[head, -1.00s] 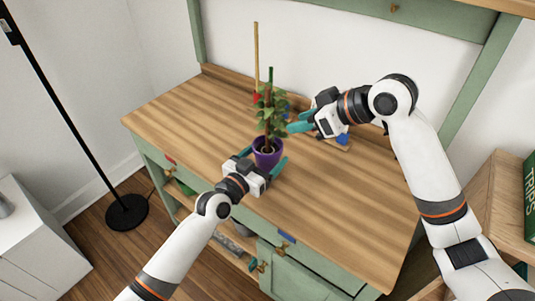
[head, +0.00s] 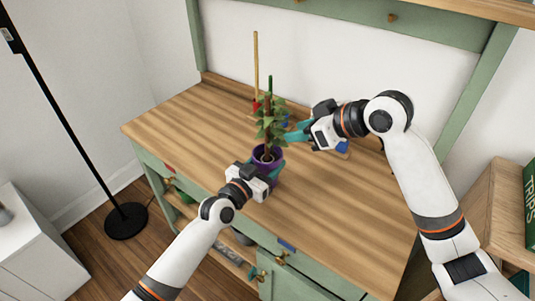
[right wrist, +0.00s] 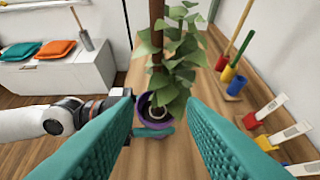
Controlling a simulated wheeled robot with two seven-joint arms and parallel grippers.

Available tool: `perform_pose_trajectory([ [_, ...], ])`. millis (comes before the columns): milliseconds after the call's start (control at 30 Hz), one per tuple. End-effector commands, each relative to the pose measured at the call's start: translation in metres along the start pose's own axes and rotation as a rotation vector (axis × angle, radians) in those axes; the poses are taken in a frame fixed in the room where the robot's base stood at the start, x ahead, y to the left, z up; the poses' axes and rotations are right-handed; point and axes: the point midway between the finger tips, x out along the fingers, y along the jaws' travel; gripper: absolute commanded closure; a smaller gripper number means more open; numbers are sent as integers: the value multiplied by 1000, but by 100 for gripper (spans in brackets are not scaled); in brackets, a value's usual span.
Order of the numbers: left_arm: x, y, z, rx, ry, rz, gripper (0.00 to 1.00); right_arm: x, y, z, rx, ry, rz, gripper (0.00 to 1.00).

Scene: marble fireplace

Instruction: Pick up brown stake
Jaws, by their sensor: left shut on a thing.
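A leafy potted plant (head: 271,125) in a purple pot (head: 266,155) stands on the wooden workbench. A brown stake (right wrist: 156,42) rises upright among its leaves; in the head view leaves hide most of it. My left gripper (head: 267,168) is shut on the pot from the front. My right gripper (head: 297,133) is right of the plant at leaf height. In the right wrist view its teal fingers (right wrist: 160,118) are wide apart and empty, with the plant and stake beyond them, seen between the fingers.
A tall tan-handled tool (head: 256,65) stands in a red holder behind the plant. The right wrist view shows yellow and blue holders (right wrist: 237,84) and white-handled tools (right wrist: 270,107) along the wall. The workbench (head: 335,210) is clear at front right. A black lamp pole (head: 70,120) stands left.

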Motion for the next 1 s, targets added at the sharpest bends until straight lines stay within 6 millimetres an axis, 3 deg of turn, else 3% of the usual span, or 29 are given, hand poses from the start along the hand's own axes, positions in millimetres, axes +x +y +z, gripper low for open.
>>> perform_pose_trajectory([
  [200,0,0,-1,0,1,0,75,15,15,1,74,-236,-154,63],
  [400,0,0,-1,0,1,0,75,-1,30,9,116,-484,-280,63],
  [600,0,0,-1,0,1,0,75,-15,37,16,122,-612,-335,63],
  [1000,0,0,0,0,1,0,75,29,17,50,120,-623,-341,63],
])
